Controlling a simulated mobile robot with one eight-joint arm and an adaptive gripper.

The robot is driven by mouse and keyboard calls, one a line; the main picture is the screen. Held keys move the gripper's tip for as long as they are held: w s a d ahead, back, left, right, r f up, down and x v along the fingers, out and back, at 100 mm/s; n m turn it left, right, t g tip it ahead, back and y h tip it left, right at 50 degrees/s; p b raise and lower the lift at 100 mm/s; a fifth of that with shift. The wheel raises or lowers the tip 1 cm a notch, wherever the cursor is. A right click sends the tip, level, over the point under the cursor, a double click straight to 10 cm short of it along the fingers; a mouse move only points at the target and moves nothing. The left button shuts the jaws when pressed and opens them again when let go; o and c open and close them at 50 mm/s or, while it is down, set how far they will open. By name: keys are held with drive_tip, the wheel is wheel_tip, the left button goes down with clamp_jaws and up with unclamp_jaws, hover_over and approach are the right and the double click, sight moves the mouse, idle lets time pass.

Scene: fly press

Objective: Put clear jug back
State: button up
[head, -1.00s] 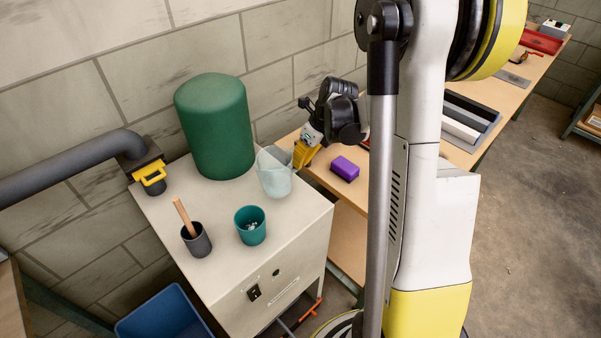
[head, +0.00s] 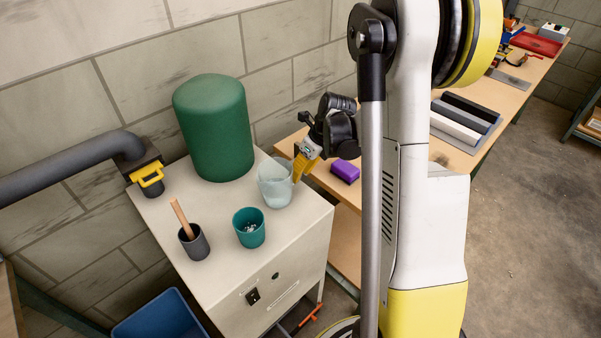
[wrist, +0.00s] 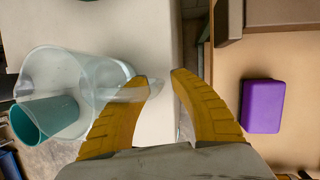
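The clear jug (head: 274,188) stands upright on top of the pale cabinet (head: 196,278), near its right edge. In the wrist view the jug (wrist: 75,75) fills the left side, with a clear part of it reaching toward the fingers. My gripper (head: 298,178) is just right of the jug, low beside its wall. In the wrist view its yellow fingers (wrist: 160,76) are apart with a gap between the tips. The left finger overlaps the jug's side; whether it touches is not clear.
A teal cup (head: 249,229) and a dark cup with a wooden stick (head: 194,244) stand in front of the jug. A green cylinder (head: 216,130) stands behind. A purple block (head: 345,171) lies on the wooden bench to the right. A blue bin (head: 162,316) is below.

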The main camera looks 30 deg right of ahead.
drive_tip(key=p+v, duration=0.3)
drive_tip(key=v, duration=0.9)
drive_tip(key=s+a+r+n+t+h, duration=0.1)
drive_tip(key=s+a+r+n, duration=0.2)
drive_tip(key=n, duration=0.8)
drive_tip(key=s+a+r+n+t, duration=0.1)
drive_tip(key=s+a+r+n, duration=0.3)
drive_tip(key=s+a+n, duration=0.3)
drive_tip(key=s+a+r+n+t+h, duration=0.1)
drive_tip(key=s+a+r+n+t, duration=0.1)
drive_tip(key=s+a+n, duration=0.3)
drive_tip(key=a+r+n, duration=0.1)
drive_tip(key=a+n, duration=0.3)
drive_tip(key=n, duration=0.5)
drive_tip(key=shift+a+r+n+h, duration=0.25)
drive_tip(key=shift+r+n+h, duration=0.05)
